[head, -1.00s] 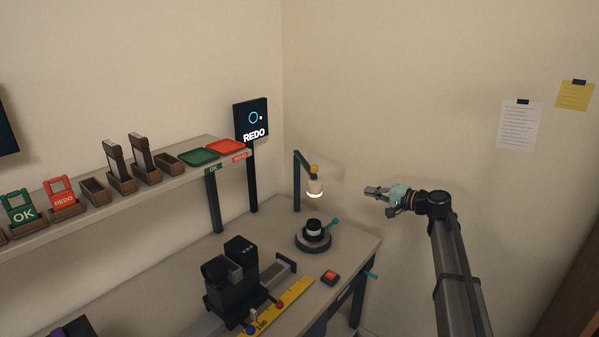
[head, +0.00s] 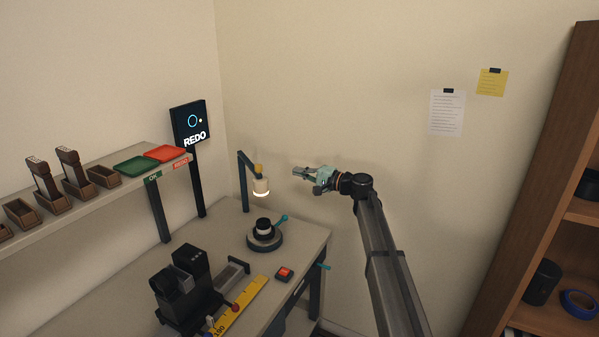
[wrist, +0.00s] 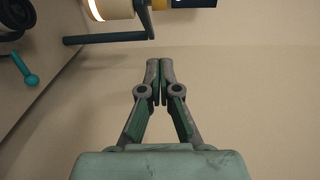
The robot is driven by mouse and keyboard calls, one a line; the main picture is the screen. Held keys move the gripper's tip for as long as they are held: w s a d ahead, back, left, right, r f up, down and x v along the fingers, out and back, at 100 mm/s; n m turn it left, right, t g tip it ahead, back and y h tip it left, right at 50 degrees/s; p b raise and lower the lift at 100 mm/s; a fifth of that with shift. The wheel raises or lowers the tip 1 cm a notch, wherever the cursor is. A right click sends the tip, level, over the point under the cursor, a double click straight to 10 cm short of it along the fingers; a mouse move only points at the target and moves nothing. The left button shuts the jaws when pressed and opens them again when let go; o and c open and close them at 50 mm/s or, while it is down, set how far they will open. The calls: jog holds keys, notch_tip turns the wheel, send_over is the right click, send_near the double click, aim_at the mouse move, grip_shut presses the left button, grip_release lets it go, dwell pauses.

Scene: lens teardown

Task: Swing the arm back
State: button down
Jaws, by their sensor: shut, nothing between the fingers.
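My gripper (head: 300,173) is shut and empty, in the air to the right of the inspection lamp (head: 260,187), near the back wall. In the wrist view the two fingers of my gripper (wrist: 160,66) meet at their tips with nothing between them. The lamp (wrist: 112,9) shows lit at the top of the wrist view. Below the lamp in the head view, a round black stand with a teal lever (head: 264,238) sits on the bench, holding a dark and white round part (head: 263,226). My arm reaches up from the lower right.
The bench (head: 316,240) also holds a black two-block device (head: 183,285), a yellow ruler (head: 240,303) and a red button (head: 285,273). A shelf with green (head: 137,166) and red trays (head: 166,153) is at left, under a REDO screen (head: 190,124). A brown bookcase (head: 545,150) stands right.

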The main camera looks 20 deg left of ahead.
jog(key=s+p+x, duration=0.2)
jog(key=p+x, duration=0.1)
jog(key=x, duration=0.7)
jog(key=shift+s+a, duration=0.3)
jog(key=shift+s, duration=0.1)
